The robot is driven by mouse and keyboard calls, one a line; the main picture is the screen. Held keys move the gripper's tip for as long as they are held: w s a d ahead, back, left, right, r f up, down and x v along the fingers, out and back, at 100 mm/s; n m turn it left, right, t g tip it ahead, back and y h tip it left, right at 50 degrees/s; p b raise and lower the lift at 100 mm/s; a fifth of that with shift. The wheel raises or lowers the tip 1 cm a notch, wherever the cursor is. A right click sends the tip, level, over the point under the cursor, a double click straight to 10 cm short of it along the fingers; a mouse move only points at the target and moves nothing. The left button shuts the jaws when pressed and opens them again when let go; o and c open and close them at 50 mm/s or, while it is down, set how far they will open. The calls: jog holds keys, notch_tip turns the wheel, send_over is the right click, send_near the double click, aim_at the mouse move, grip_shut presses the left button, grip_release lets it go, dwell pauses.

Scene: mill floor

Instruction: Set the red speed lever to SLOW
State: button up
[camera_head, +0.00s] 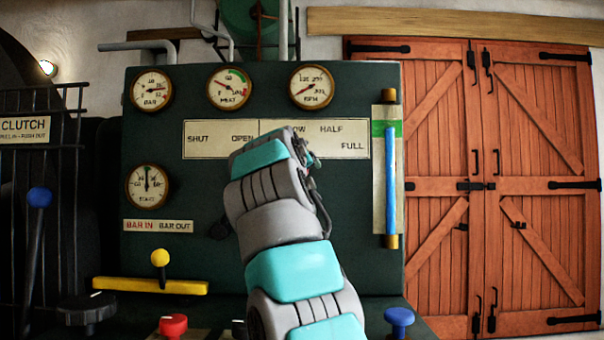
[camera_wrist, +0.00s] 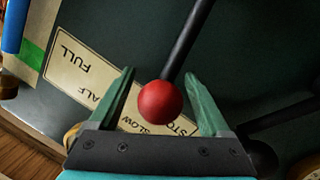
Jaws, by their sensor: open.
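The speed lever's red ball knob (camera_wrist: 160,101) sits between the two green fingers of my gripper (camera_wrist: 160,75) in the wrist view. The fingers are apart, with a gap on either side of the ball. Its black rod (camera_wrist: 186,45) runs up and slightly right in that view. The speed plate (camera_wrist: 72,62) appears upside down behind, with FULL, part of HALF, SLOW and part of STOP showing; the ball overlaps it just above SLOW. In the head view my arm hides the lever, the fingers and part of the speed plate (camera_head: 345,150).
A dark rod (camera_wrist: 285,115) with a dark round end stands close right of my gripper in the wrist view. A blue-filled gauge tube (camera_head: 390,180) is right of the plate. A yellow-knobbed lever (camera_head: 160,258), red knob (camera_head: 173,325) and blue knob (camera_head: 399,318) are lower down.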

jog(key=b+v, duration=0.2)
jog(key=v, duration=0.5)
jog(key=shift+s+b, duration=0.35)
jog(key=shift+a, duration=0.1)
dwell(0.4)
